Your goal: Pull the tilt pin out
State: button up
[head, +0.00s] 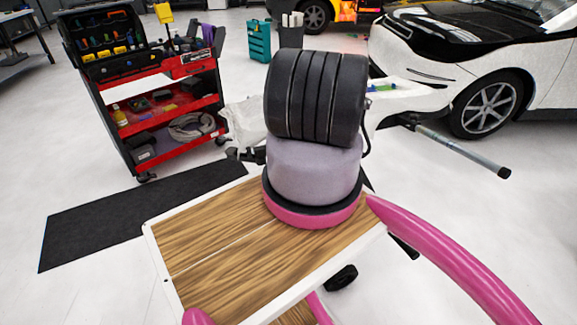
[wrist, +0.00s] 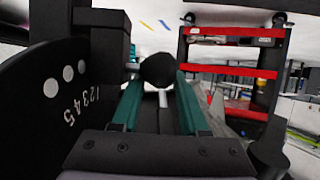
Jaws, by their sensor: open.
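A round black knob (wrist: 159,71), which looks like the tilt pin's head, shows in the wrist view. A short metal shank (wrist: 132,70) joins its left side to a dark upright block (wrist: 103,60). My gripper (wrist: 157,82) is open, with its teal fingers on either side of the knob's lower part in the picture. I cannot tell whether they touch it. A black curved plate (wrist: 50,125) with pale round spots and the numbers 1 to 5 stands at the left. In the head view the gripper and pin are hidden or out of sight.
A red and black tool cart (head: 160,95) stands at the left of the head view and also behind the knob in the wrist view (wrist: 230,72). A black mat (head: 130,225) lies on the floor. A white and black car (head: 480,75) stands at the right.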

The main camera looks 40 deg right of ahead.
jog(key=x, duration=0.3)
grip_shut()
dwell(1.6)
